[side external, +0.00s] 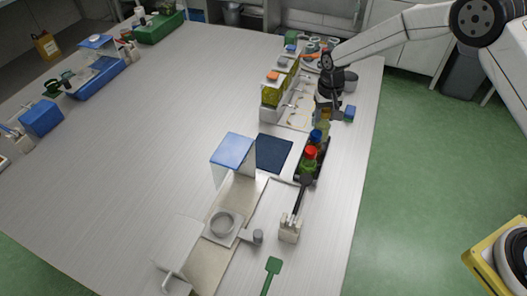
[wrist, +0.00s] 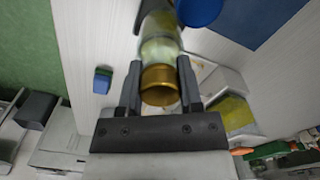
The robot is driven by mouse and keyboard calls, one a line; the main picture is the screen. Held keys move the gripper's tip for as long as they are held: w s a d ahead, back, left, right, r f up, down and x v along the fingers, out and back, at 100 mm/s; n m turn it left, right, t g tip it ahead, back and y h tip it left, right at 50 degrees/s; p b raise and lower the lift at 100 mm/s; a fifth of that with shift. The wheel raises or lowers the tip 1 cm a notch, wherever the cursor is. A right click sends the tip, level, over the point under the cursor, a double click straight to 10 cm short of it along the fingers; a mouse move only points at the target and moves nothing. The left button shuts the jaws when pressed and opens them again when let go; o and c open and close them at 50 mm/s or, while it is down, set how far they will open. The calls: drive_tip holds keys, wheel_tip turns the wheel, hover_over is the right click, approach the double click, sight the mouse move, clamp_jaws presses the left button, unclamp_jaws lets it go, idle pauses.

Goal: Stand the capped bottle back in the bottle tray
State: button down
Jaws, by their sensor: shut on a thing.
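My gripper (side external: 324,106) points down over the table near its right edge in the side view. It is shut on a bottle (side external: 323,117) with yellowish-green contents. In the wrist view, the bottle's gold cap (wrist: 158,84) sits between the two fingers (wrist: 160,92). The black bottle tray (side external: 321,167) is just in front of the gripper in the side view. It holds a blue-capped bottle (side external: 316,136) and a red-capped bottle (side external: 310,152). The blue cap (wrist: 199,10) is close to the held bottle in the wrist view. The held bottle's base is hidden.
A dark blue mat (side external: 273,153) lies left of the tray, beside a blue-topped white box (side external: 232,149). A rack with yellow-green containers (side external: 271,97) stands left of my gripper. A small blue block (side external: 349,112) is to the right. The table's left middle is clear.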

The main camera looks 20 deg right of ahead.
sight(323, 124)
drive_tip(key=shift+f, duration=1)
drive_tip(key=shift+r, duration=0.3)
drive_tip(key=shift+r, duration=0.3)
drive_tip(key=shift+f, duration=0.45)
idle(0.6)
drive_tip(key=shift+f, duration=0.45)
drive_tip(key=shift+f, duration=0.45)
idle(0.4)
unclamp_jaws()
idle(0.4)
